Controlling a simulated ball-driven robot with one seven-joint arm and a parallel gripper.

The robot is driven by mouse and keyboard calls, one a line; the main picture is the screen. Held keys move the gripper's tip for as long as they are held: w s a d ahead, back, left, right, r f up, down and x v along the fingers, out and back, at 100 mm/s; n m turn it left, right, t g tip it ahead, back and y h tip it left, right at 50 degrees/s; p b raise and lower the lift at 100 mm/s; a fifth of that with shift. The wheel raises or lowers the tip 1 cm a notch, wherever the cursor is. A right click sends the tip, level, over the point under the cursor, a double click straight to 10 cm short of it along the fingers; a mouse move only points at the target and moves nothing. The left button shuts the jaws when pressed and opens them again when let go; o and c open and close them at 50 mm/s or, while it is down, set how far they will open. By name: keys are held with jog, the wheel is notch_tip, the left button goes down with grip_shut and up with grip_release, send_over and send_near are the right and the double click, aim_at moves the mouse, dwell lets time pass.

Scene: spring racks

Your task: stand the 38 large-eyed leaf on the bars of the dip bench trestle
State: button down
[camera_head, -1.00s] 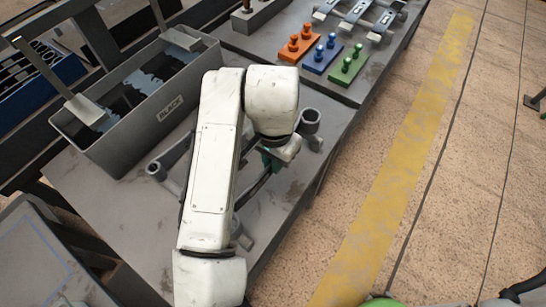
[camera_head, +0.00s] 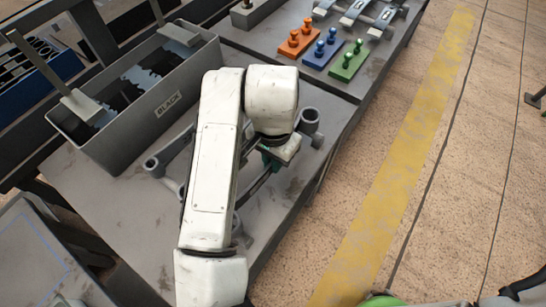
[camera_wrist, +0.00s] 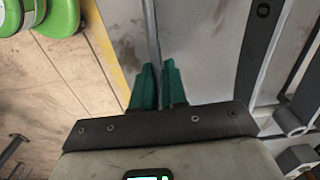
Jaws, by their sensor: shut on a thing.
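My gripper (camera_wrist: 158,88) has green fingers closed on a thin grey strip, the leaf (camera_wrist: 152,35), seen edge-on and running away from the fingertips. In the head view my gripper (camera_head: 271,160) is mostly behind my white arm, and a dark strip of the leaf (camera_head: 259,184) shows below it. The leaf's eyes and the number on it cannot be made out. Grey tubular fittings, seemingly the trestle (camera_head: 154,165), show on the bench left of my arm. In the wrist view, grey bars and fittings of the trestle (camera_wrist: 290,118) lie right of the fingers.
A grey tank marked BLACK (camera_head: 170,106), with dark liquid, stands at the upper left. Orange (camera_head: 298,42), blue (camera_head: 323,54) and green (camera_head: 349,65) pegged blocks stand beyond. Several strips lie at the top. Bare bench top (camera_head: 100,195) shows front left; a yellow floor stripe (camera_head: 405,160) runs right.

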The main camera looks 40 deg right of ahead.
jog(key=shift+f+b, duration=0.35)
jog(key=c, duration=0.6)
grip_release()
jog(key=shift+f, duration=0.1)
jog(key=shift+r+p, duration=2.85)
jog(key=shift+r, duration=0.7)
